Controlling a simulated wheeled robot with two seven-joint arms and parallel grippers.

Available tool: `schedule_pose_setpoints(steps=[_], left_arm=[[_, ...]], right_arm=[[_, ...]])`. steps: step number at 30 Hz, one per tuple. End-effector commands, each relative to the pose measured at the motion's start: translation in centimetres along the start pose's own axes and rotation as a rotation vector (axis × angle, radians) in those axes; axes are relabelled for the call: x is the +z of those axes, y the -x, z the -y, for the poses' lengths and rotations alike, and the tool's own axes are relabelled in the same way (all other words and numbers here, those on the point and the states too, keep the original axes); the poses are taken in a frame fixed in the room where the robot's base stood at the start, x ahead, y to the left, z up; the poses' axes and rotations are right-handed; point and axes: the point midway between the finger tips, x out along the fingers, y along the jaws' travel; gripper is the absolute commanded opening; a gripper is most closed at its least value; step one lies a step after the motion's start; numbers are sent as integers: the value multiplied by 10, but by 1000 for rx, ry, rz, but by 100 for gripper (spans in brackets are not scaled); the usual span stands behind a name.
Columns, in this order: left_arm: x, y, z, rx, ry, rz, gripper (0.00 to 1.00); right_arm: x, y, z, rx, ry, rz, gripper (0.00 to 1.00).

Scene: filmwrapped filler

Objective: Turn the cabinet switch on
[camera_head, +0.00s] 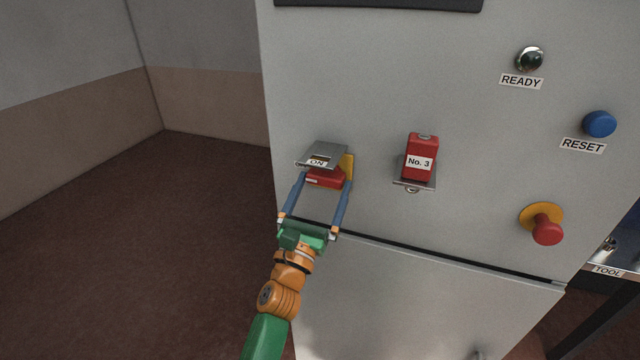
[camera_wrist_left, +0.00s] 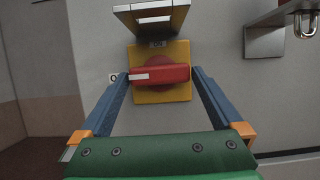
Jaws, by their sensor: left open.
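The cabinet switch is a red handle (camera_head: 325,178) on a yellow plate (camera_head: 348,165), under a raised grey flap (camera_head: 325,152). In the left wrist view the red handle (camera_wrist_left: 172,74) lies level across the yellow plate (camera_wrist_left: 160,96). Its white mark (camera_wrist_left: 141,76) points left, toward a small label (camera_wrist_left: 113,78) partly hidden by a finger. My left gripper (camera_head: 324,182) is open, with one blue finger on each side of the handle. Whether the fingers touch it is unclear. My right gripper is not in view.
The grey flap (camera_wrist_left: 152,16) juts out above the handle. A red No. 3 block (camera_head: 421,148) on a bracket is to the right. A red button on yellow (camera_head: 546,230), a blue RESET button (camera_head: 599,124) and a READY lamp (camera_head: 529,59) are farther right. Left of the cabinet is open floor.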

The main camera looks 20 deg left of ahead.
Motion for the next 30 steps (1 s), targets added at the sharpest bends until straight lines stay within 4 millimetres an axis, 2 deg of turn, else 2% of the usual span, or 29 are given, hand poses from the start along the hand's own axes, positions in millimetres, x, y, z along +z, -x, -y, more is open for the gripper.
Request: schedule_pose_setpoints(steps=[7, 8, 14, 15, 23, 30], left_arm=[[-1, -3, 0, 0, -2, -1, 100], [-1, -3, 0, 0, -2, -1, 95], [-1, -3, 0, 0, -3, -2, 41], [-1, -3, 0, 0, -3, -2, 37], [-1, -3, 0, -16, -40, -3, 37], [-1, -3, -2, -75, -180, -4, 37]], right_arm=[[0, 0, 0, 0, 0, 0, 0], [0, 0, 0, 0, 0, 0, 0], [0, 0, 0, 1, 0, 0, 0], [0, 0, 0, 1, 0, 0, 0], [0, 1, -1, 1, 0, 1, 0], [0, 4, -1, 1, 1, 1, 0]])
